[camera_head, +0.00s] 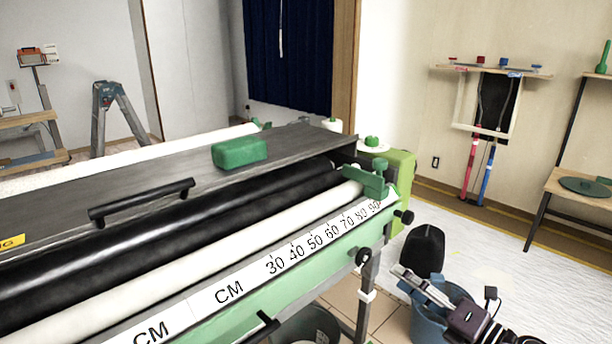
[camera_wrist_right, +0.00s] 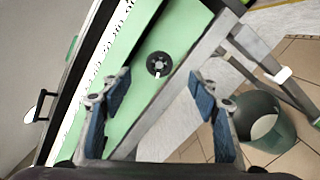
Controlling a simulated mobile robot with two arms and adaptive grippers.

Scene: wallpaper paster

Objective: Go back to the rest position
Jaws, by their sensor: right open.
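My right gripper (camera_head: 424,285) shows at the lower right of the head view, in front of a blue bucket and to the right of the wallpaper pasting machine (camera_head: 230,291). In the right wrist view my right gripper (camera_wrist_right: 158,80) has its two blue-padded fingers spread wide, with nothing between them. Beyond the fingers is the machine's pale green side (camera_wrist_right: 133,119) with a round black knob (camera_wrist_right: 159,64), apart from the fingers. My left gripper is in neither view.
A green block (camera_head: 240,153) lies on the machine's grey cover. The blue bucket (camera_head: 459,296) stands on the floor by my right arm, with a dark rounded object (camera_head: 423,249) beside it. In the wrist view a bucket (camera_wrist_right: 247,124) stands right of the fingers. A wooden bench (camera_head: 580,185) stands at far right.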

